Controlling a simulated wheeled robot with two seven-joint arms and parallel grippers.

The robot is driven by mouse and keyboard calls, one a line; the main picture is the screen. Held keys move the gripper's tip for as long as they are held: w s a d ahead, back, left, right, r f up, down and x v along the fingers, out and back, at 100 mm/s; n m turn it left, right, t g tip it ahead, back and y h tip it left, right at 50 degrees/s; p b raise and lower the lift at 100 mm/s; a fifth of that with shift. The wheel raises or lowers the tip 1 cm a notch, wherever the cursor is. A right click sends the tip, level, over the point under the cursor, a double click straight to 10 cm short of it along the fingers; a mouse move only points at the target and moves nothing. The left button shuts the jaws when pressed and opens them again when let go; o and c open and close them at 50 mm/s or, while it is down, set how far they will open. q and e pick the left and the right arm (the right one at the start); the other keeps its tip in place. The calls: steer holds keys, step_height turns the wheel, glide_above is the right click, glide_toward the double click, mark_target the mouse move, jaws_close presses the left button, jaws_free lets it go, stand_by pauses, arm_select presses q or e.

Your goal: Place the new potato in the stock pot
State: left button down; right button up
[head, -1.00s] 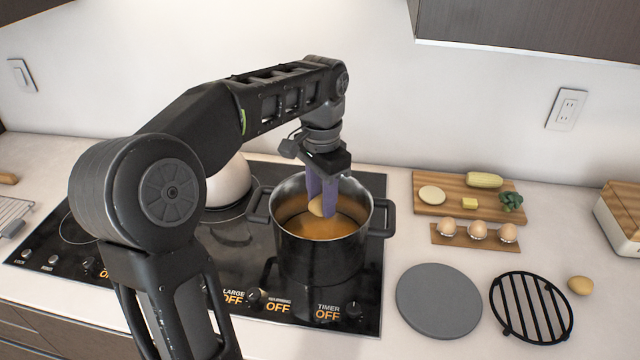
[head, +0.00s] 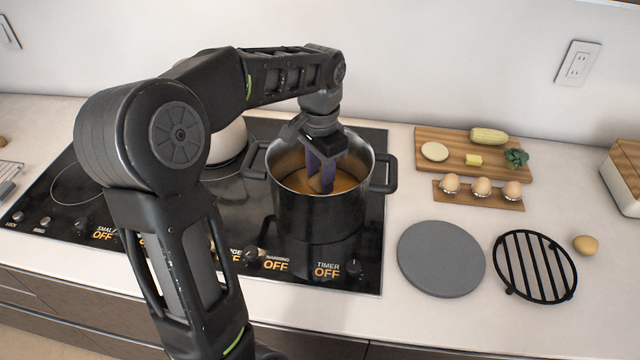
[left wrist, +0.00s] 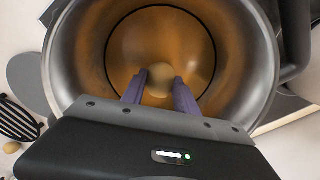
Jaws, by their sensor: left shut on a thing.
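The stock pot (head: 318,212) is a dark pot with a steel inside and brownish-orange liquid, standing on the stovetop. My left gripper (head: 321,186) points down into the pot, its purple fingers below the rim. It is shut on the new potato (head: 315,184), a small tan round thing. In the left wrist view the potato (left wrist: 160,79) sits between the fingertips (left wrist: 159,86), over the middle of the pot's inside (left wrist: 245,60). I cannot tell whether the potato touches the liquid. My right gripper is not in view.
Right of the stove are a grey round plate (head: 440,258), a black trivet (head: 535,266) and another potato-like item (head: 585,245). Behind them are an egg holder (head: 510,204) and a cutting board (head: 450,144) with food. A white pot (head: 228,143) stands behind my left arm.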

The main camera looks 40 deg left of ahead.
arm_select(q)
steer(key=shift+f, duration=0.55)
steer(key=shift+f, duration=0.1)
steer(key=shift+f, duration=1.8)
steer(key=shift+f, duration=0.15)
steer(key=c, duration=0.9)
jaws_free()
steer(key=shift+c, duration=0.2)
step_height(320, 180, up, 12)
steer(key=shift+r, duration=0.2)
